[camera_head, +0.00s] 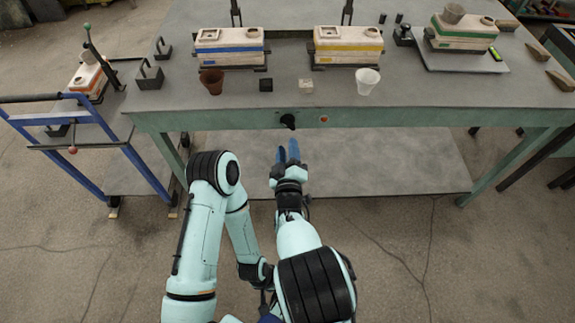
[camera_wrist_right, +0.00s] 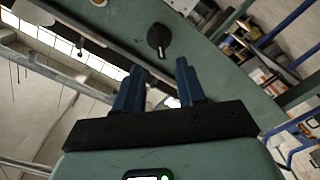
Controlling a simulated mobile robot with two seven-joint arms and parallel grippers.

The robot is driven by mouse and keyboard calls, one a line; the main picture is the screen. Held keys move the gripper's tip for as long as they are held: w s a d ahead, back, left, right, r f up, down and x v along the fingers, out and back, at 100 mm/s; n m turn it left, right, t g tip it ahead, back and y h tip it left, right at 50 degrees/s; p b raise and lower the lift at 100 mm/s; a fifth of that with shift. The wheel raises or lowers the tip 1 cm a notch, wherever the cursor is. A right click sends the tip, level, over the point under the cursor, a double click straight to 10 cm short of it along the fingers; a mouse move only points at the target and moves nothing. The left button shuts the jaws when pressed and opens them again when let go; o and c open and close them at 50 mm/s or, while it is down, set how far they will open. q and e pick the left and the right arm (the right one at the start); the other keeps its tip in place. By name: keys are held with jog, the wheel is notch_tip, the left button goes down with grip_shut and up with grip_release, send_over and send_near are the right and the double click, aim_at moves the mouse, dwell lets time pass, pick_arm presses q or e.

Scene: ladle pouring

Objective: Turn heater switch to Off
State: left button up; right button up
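The heater switch (camera_head: 288,121) is a black rotary knob on the green front edge of the workbench. It also shows in the right wrist view as a round black knob (camera_wrist_right: 159,38), with a pale mark toward its lower side in that picture. My right gripper (camera_head: 288,153) has blue fingers pointing at the bench front, just below the knob and apart from it. In the right wrist view its fingers (camera_wrist_right: 160,86) are spread with nothing between them. My left arm is folded at the left in the head view; I cannot make out its gripper.
A red light or button (camera_head: 324,119) sits right of the knob. The workbench (camera_head: 420,98) carries blue- and yellow-striped moulds, a brown cup (camera_head: 212,82) and a white cup (camera_head: 367,81). A blue-framed cart (camera_head: 140,166) stands left. Floor in front is clear.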

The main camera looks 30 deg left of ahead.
pick_arm(q)
jog(key=shift+s+d+r, duration=0.25)
jog(key=shift+s+r, duration=0.1)
jog(key=shift+s, duration=0.15)
pick_arm(e)
jog(key=v, duration=0.6)
jog(key=shift+w, duration=0.1)
